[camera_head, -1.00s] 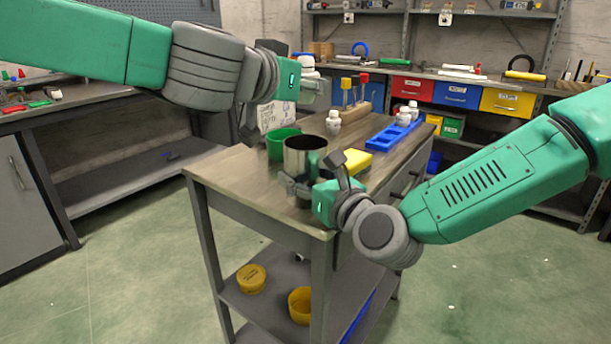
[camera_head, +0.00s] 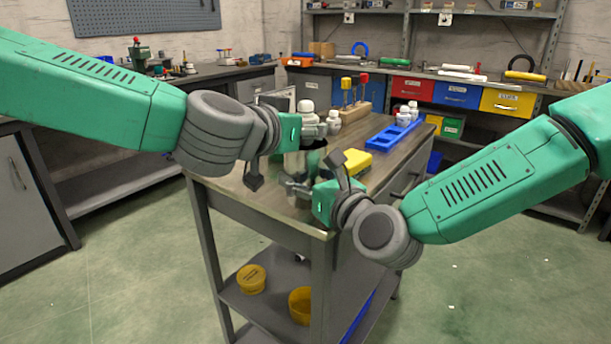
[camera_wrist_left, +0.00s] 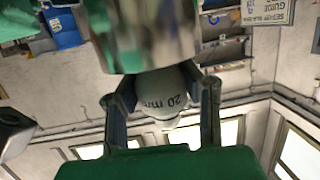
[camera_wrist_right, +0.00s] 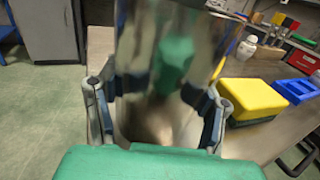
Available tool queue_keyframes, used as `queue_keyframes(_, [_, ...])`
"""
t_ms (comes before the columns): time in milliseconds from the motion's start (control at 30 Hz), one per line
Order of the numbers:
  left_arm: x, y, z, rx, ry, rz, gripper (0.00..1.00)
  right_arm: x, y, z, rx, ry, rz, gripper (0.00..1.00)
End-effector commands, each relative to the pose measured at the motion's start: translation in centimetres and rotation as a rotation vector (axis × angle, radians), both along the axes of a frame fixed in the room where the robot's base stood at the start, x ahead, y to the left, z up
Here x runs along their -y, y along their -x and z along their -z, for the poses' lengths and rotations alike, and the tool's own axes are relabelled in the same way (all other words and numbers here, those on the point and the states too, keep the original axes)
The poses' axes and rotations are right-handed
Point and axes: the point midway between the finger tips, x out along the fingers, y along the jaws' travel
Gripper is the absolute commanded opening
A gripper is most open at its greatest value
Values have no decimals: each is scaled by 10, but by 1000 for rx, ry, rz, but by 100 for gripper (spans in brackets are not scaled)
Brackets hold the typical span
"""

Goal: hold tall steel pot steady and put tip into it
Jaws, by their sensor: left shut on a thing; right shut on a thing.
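The tall steel pot (camera_head: 300,166) stands upright near the front edge of the workbench top, partly hidden behind my left gripper. My right gripper (camera_head: 299,187) is shut on its side, and the pot wall fills the space between the fingers in the right wrist view (camera_wrist_right: 160,75). My left gripper (camera_head: 311,130) is shut on the white tip (camera_head: 308,107), holding it above the pot's mouth. In the left wrist view the tip (camera_wrist_left: 155,95), marked "20 mm", sits between both fingers, with the shiny pot (camera_wrist_left: 155,30) close by. Whether tip and pot touch, I cannot tell.
A white bottle-like piece (camera_head: 333,122) stands just behind the tip. A yellow block (camera_head: 356,160), a blue tray (camera_head: 392,133) and a wooden stand (camera_head: 352,112) with red and yellow pieces are on the same top. Yellow containers (camera_head: 251,279) lie on the lower shelf.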

Motion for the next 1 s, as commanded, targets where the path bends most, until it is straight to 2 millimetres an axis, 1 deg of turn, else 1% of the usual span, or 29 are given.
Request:
queue_keyframes(433, [0,0,34,-11,-3,-1,0,-1,0,0,2,-1,-2,31])
queue_keyframes(733, [0,0,38,-17,-4,2,0,-2,0,-1,4,-1,-6,31])
queue_keyframes(767, [0,0,38,-18,-4,2,42,-2,0,-1,5,-2,-7,31])
queue_keyframes(800, [0,0,39,-18,-4,3,56,-3,0,-1,5,-2,-7,31])
queue_keyframes(1000, [1,1,39,-20,-6,5,56,-3,1,-2,6,-2,-8,31])
